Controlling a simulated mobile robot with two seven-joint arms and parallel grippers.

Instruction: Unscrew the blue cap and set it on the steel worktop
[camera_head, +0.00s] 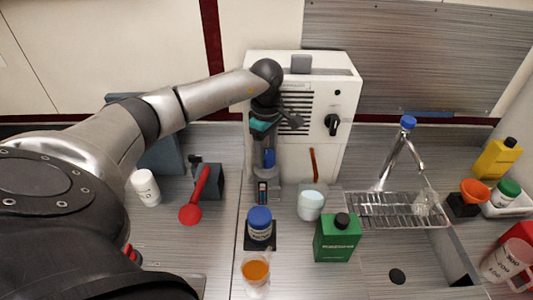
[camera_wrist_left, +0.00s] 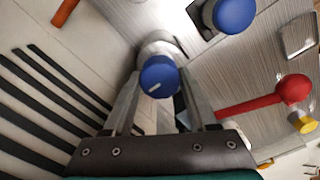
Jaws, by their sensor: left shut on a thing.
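My left gripper (camera_head: 267,157) points down in front of the white machine, and its fingers also show in the wrist view (camera_wrist_left: 160,84). It is shut on a blue cap (camera_wrist_left: 158,76) with a small white mark, which sits between the fingers. A pale round part shows behind this cap; I cannot tell if they are joined. A labelled jar (camera_head: 260,233) with another blue cap (camera_head: 259,217) stands on a dark pad, apart from the gripper; that cap also shows in the wrist view (camera_wrist_left: 235,14). The steel worktop (camera_head: 215,245) lies around them. My right gripper is not in view.
The white machine (camera_head: 345,90) stands behind. A green bottle (camera_head: 336,243), a pale-lidded cup (camera_head: 311,204) and a cup with orange contents (camera_head: 256,271) stand nearby. A red spoon-like tool (camera_head: 190,213) and white bottle (camera_head: 145,187) are left. A wire rack (camera_head: 395,211) and sink are right.

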